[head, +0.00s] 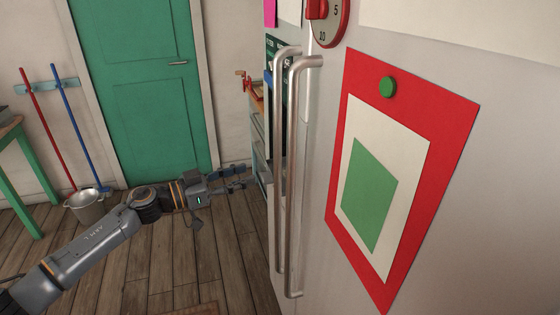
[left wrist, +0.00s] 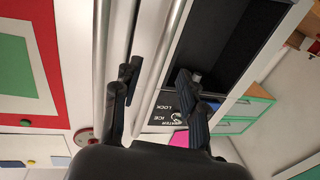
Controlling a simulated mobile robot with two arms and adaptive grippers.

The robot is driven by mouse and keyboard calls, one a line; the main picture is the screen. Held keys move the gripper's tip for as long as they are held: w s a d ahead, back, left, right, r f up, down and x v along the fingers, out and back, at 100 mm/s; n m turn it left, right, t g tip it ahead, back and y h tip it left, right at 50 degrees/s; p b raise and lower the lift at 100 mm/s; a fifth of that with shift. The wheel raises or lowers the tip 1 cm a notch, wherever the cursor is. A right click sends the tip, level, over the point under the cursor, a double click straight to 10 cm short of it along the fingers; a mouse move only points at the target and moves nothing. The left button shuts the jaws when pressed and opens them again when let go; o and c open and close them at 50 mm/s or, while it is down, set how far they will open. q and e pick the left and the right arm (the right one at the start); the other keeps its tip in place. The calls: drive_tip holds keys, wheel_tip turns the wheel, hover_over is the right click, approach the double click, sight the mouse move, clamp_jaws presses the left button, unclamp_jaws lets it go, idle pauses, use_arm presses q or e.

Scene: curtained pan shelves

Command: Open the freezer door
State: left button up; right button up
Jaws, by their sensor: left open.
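The freezer door is the left, narrower-looking door of a pale fridge, with a dark dispenser (left wrist: 232,40) labelled for water, ice and lock. Its long metal freezer handle (head: 279,170) stands upright beside the matching right door handle (head: 293,190). Both doors look shut. My left gripper (head: 248,176) is open and empty, left of the freezer handle, fingers pointing at it. In the left wrist view the freezer handle (left wrist: 160,50) runs between the two spread fingers; contact cannot be told. My right gripper is out of view.
The right door carries a red-framed sheet (head: 455,120), a green magnet (head: 387,87) and a red timer (head: 330,22). A green room door (head: 140,110), a metal pot (head: 86,208) and a green-legged table (head: 30,165) stand at left. Wooden floor before them is clear.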

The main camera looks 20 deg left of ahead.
sight(275, 165)
use_arm(q)
drive_tip(key=p+x, duration=0.1)
drive_tip(key=x, duration=0.9)
drive_tip(key=shift+w+a+f+p, duration=0.1)
drive_tip(key=shift+a+f+p, duration=0.1)
drive_tip(key=shift+p, duration=0.15)
drive_tip(key=shift+w+d, duration=0.15)
drive_tip(key=shift+w, duration=0.1)
drive_tip(key=shift+w+d, duration=0.15)
clamp_jaws()
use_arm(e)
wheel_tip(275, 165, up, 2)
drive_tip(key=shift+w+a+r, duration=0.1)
